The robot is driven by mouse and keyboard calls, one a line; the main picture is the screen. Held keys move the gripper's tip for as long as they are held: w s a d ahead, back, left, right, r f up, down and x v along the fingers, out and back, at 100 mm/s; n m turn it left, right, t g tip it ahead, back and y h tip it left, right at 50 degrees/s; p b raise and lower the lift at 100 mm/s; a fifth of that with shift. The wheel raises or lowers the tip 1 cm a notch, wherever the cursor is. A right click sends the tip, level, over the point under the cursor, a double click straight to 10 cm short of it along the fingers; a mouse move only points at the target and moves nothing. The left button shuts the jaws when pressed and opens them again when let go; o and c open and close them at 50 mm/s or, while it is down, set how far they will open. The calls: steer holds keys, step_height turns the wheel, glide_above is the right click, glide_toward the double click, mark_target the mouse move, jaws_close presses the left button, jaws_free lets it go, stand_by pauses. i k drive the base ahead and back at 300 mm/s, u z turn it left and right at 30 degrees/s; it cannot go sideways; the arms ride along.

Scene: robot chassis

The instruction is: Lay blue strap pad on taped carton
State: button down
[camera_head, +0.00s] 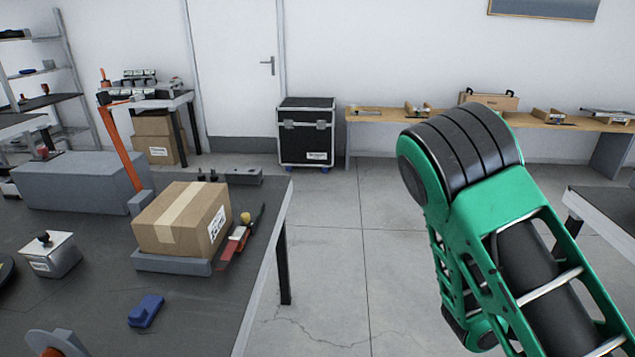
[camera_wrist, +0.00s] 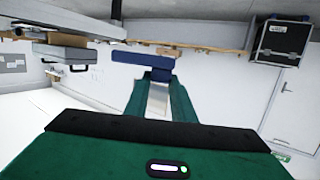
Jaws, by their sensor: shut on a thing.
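The taped carton (camera_head: 165,224) is a brown box with a pale tape strip across its top and a white label. It sits level on a grey plate on the dark table in the head view. My gripper (camera_wrist: 160,85) shows in the wrist view, with its green fingers shut on a blue piece, which I take for the blue strap pad (camera_wrist: 135,58). The pad is in the air, with its long bar across the fingertips. The gripper and held pad are outside the head view, where only my green arm shows at right. The carton top is bare.
A separate blue object (camera_head: 146,311) lies on the table (camera_head: 95,310) in front of the carton. A red-handled tool (camera_head: 238,243) lies right of the carton. An orange post (camera_head: 122,150) and a grey block (camera_head: 75,181) stand behind it. A black case (camera_head: 306,133) stands on the floor.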

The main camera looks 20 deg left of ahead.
mark_target(157, 200)
steer(key=z, duration=0.45)
steer(key=i, duration=2.7)
steer(key=u, duration=1.55)
steer(key=i, duration=0.1)
steer(key=u, duration=1.3)
